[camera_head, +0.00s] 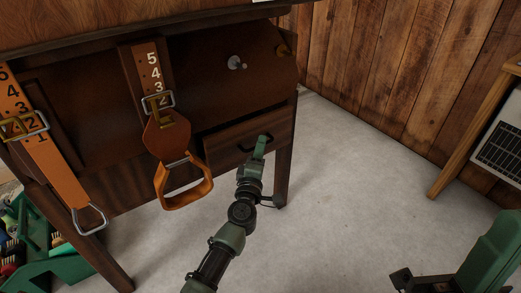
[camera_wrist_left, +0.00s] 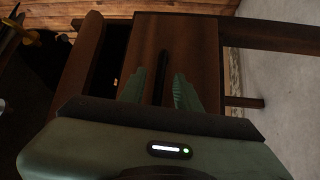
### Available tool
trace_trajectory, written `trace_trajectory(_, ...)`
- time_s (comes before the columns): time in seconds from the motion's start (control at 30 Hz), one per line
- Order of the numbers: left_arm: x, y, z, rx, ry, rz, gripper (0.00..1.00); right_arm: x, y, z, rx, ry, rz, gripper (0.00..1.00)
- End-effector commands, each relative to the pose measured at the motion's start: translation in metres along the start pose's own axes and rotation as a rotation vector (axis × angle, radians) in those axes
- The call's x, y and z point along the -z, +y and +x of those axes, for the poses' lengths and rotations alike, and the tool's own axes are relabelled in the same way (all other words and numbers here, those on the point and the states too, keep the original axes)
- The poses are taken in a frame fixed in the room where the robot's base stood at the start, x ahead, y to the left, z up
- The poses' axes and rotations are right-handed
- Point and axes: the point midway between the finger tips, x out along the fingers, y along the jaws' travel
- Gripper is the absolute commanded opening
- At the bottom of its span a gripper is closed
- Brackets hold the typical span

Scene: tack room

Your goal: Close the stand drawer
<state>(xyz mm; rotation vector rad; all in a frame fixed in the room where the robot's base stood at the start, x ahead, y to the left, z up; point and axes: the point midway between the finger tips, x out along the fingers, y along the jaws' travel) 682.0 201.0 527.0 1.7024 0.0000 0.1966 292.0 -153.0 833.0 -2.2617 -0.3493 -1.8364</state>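The stand drawer (camera_head: 232,136) is a dark brown wooden drawer with a black handle (camera_head: 248,147), low on the right side of the stand (camera_head: 206,80). A dark gap shows along its top edge, so it stands partly pulled out. My left gripper (camera_head: 260,146) is at the drawer front beside the handle. In the left wrist view its green fingers (camera_wrist_left: 159,92) are apart, with the dark handle (camera_wrist_left: 162,68) between them in the picture; I cannot tell whether they touch it. The drawer front (camera_wrist_left: 185,40) fills the middle of that view.
Stirrups (camera_head: 184,186) on brown leather straps hang at the stand's front, left of the drawer. A green tote (camera_head: 75,268) with brushes sits on the floor at left. Grey floor (camera_head: 345,180) is clear to the right. A wooden bench leg (camera_head: 462,145) stands farther right.

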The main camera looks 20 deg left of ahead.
Motion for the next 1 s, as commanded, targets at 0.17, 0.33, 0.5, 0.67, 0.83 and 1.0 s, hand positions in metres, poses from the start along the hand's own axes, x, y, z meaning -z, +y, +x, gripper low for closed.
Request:
trace_trajectory(0.17,-0.0002,0.0001,-0.0002,0.0,0.0,0.0,0.19,-0.0001,0.0,0.0001,0.0,-0.001,0.0,0.0)
trace_trajectory(0.33,-0.0002,0.0,-0.0004,0.0,0.0,0.0,0.0,-0.0002,0.0,0.0001,0.0,-0.001,0.001,0.0)
trace_trajectory(0.5,-0.0002,-0.0001,-0.0005,0.0,-0.001,-0.001,0.0,-0.0002,0.0001,0.0001,0.0,-0.001,0.001,0.0)
trace_trajectory(0.67,-0.0003,-0.0002,-0.0006,0.0,-0.001,0.0,0.0,-0.0003,0.0001,0.0,0.0,-0.001,0.0,0.0)
trace_trajectory(0.83,-0.0003,-0.0003,-0.0006,0.001,-0.001,0.0,0.0,-0.0003,0.0001,0.0,0.0,-0.001,0.0,0.0)
trace_trajectory(1.0,-0.0003,-0.0004,-0.0007,0.001,-0.001,0.0,0.0,-0.0003,0.0002,0.0,0.0,-0.001,0.0,0.0)
